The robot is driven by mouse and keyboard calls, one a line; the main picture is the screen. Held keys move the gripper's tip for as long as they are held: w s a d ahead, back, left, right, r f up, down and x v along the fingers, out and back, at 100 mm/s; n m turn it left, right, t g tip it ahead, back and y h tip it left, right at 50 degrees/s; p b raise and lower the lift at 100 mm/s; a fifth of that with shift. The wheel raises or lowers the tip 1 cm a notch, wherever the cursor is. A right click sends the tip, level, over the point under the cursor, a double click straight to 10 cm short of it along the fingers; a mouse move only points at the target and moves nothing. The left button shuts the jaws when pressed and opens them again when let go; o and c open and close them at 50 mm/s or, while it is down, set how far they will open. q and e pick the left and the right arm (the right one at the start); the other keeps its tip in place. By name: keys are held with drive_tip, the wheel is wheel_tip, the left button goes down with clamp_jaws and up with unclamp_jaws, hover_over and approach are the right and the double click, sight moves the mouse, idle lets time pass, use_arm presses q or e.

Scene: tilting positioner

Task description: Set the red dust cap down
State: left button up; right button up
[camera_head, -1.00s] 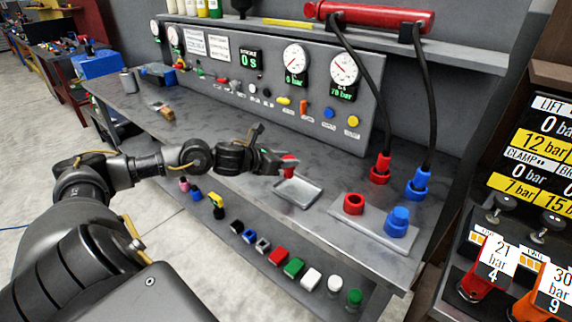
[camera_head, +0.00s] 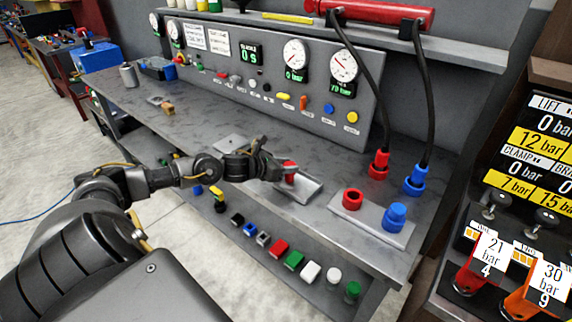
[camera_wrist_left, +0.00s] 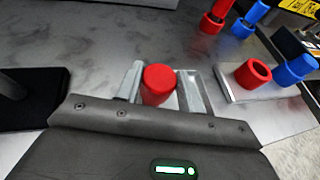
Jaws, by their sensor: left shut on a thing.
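My left gripper (camera_head: 283,172) is shut on the red dust cap (camera_head: 291,178). In the left wrist view the cap (camera_wrist_left: 158,84) sits between the two fingers (camera_wrist_left: 160,90). The gripper and cap are over the small metal tray (camera_head: 312,190) on the bench and hide part of it. I cannot tell whether the cap touches the tray. My right gripper is not in view.
Right of the tray, a plate (camera_head: 368,220) carries a red ring-shaped fitting (camera_head: 352,199) and a blue fitting (camera_head: 395,217). Behind them, red (camera_head: 379,165) and blue (camera_head: 415,180) couplings hang on black hoses.

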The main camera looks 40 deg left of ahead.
use_arm(q)
drive_tip(key=shift+f, duration=0.25)
drive_tip(key=o, duration=1)
drive_tip(key=shift+r, duration=0.1)
drive_tip(key=shift+r, duration=0.1)
drive_tip(key=shift+r+p, duration=0.25)
drive_tip(key=shift+p, duration=0.1)
drive_tip(key=b+v, duration=0.1)
drive_tip(key=v, duration=1)
drive_tip(key=shift+s, duration=0.4)
drive_tip(key=shift+a, duration=0.15)
